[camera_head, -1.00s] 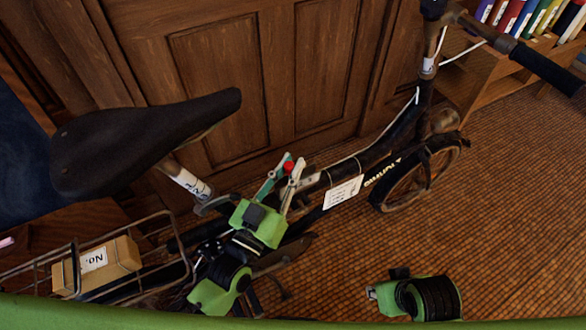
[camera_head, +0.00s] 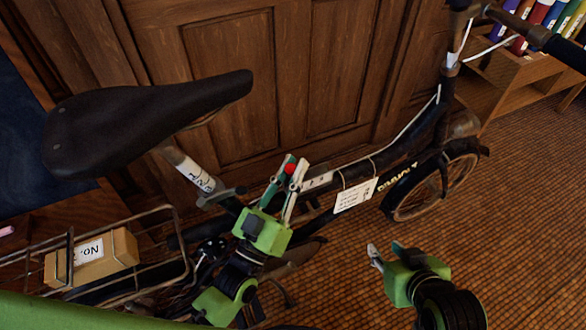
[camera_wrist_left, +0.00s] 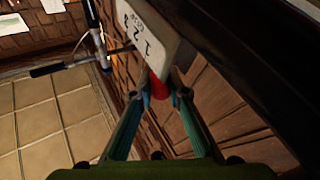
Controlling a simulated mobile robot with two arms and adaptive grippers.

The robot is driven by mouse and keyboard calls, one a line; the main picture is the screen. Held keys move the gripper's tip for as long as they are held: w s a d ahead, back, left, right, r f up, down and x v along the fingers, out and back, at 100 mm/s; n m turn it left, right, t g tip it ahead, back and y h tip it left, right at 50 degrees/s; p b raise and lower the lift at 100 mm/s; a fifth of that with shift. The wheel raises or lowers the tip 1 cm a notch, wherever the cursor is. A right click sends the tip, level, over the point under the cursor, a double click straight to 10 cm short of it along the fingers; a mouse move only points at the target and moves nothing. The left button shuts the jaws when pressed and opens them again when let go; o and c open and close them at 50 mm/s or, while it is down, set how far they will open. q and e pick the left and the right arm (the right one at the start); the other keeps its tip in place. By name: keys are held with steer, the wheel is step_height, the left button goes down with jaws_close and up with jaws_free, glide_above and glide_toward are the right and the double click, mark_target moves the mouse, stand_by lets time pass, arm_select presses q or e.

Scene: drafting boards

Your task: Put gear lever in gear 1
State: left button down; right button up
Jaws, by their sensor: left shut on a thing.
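The gear lever's red knob (camera_head: 290,169) shows between the fingertips of my left gripper (camera_head: 288,172) in the head view. The red knob also shows in the left wrist view (camera_wrist_left: 158,88), with my left fingers closed around it. Beside it is the white gear plate (camera_head: 317,181) on the bicycle's frame; in the left wrist view the plate (camera_wrist_left: 150,40) carries numbers. Which number the lever stands at I cannot tell. My right gripper (camera_head: 384,252) is at the lower right, apart from the bicycle and above the floor; its fingers are seen edge-on.
The bicycle's black saddle (camera_head: 145,120) is at the left, with a box (camera_head: 92,258) in the rear rack below it. A tag (camera_head: 355,195) hangs from the frame. Wooden panelling (camera_head: 240,80) stands close behind. The tiled floor (camera_head: 520,230) at the right is open.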

arm_select(q)
steer(key=c, duration=1.9)
jaws_free()
steer(key=v, duration=1.2)
